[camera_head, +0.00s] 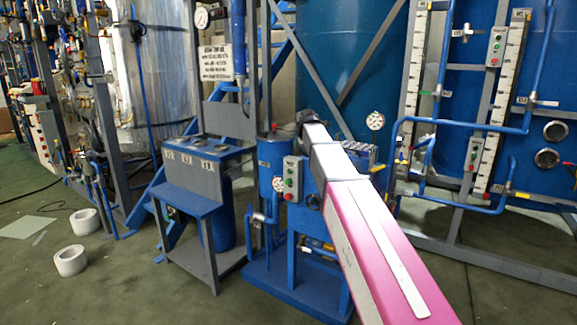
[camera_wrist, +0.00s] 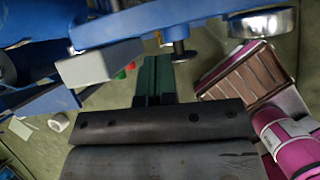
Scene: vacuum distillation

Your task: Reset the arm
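My arm, pink and white, reaches from the lower right of the head view to the blue pump unit (camera_head: 271,160) in the middle. The dark far end of my arm is in front of the blue equipment, and the fingertips cannot be made out there. In the wrist view my gripper (camera_wrist: 153,75) shows as a dark mount with a narrow dark greenish part ahead of it. Whether its fingers are apart or together is unclear. Nothing can be seen held in it. A grey control box (camera_head: 292,178) with green and red buttons is just below and left of the arm's end.
Blue pipes (camera_wrist: 150,25) and a round metal knob (camera_wrist: 262,23) are close to the gripper in the wrist view. A panel stand (camera_head: 205,160) is left of the pump unit. Tall blue tanks (camera_head: 350,60) stand behind. White rings (camera_head: 70,261) lie on the open floor at left.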

